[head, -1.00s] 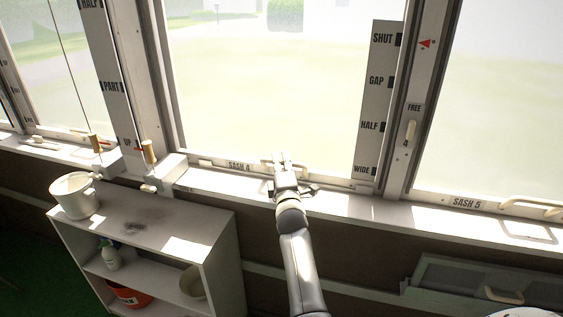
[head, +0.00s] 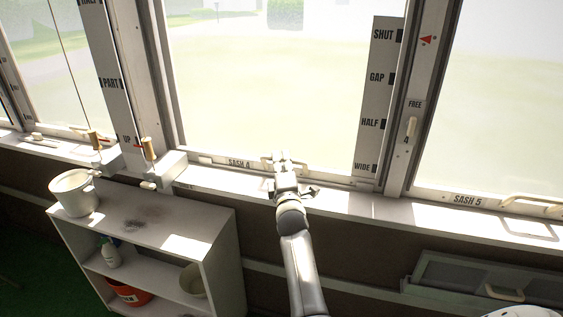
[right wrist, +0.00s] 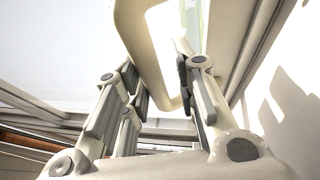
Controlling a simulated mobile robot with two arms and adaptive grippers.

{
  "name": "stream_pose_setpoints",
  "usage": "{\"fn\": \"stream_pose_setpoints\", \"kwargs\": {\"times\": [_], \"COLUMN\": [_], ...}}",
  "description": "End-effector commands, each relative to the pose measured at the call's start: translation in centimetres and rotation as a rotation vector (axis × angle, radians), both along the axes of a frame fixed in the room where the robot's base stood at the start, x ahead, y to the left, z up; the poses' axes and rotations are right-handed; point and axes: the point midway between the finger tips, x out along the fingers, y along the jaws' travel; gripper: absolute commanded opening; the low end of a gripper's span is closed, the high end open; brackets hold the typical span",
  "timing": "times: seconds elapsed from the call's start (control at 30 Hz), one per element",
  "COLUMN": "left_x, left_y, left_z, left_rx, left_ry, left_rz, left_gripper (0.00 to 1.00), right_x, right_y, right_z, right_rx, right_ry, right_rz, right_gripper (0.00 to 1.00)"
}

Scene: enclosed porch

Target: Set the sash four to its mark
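Sash four (head: 239,163) is the wide middle window, with its label on the bottom rail. A strip beside its right edge (head: 382,95) reads SHUT, GAP, HALF and WIDE from top to bottom. The red pointer (head: 427,40) on the post is level with about SHUT. My right gripper (head: 281,157) is at the rail's handle. In the right wrist view its fingers (right wrist: 162,85) stand apart with the cream handle (right wrist: 147,48) between them; a gap shows, and firm contact cannot be made out. My left gripper is not in view.
A cream lever (head: 411,128) on the right post sits below the word FREE. Sash five (head: 467,200) is at right. A shelf unit (head: 205,222) with a white bucket (head: 72,194) stands below left. A grey-green case (head: 455,285) is at lower right.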

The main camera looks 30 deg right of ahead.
Motion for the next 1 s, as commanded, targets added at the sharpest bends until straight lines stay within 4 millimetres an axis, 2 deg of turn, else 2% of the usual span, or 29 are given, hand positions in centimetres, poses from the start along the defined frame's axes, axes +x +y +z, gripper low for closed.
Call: {"fn": "stream_pose_setpoints", "kwargs": {"times": [0.1,0.43,0.6,1.0], "left_x": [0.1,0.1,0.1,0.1], "left_y": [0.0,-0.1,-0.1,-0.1], "left_z": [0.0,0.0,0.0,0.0], "left_rx": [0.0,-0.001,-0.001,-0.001], "left_ry": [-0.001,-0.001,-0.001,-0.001], "left_rz": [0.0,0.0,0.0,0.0], "left_gripper": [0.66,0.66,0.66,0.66], "right_x": [-1.5,-5.4,-6.1,-6.1], "right_y": [0.7,2.7,3.1,3.1], "right_z": [-0.8,-1.4,-1.4,-1.4], "right_rx": [0.003,0.004,0.004,0.003], "right_ry": [0.008,0.006,0.005,0.003], "right_rz": [-0.001,0.0,0.001,0.001], "right_gripper": [0.25,0.25,0.25,0.25]}}
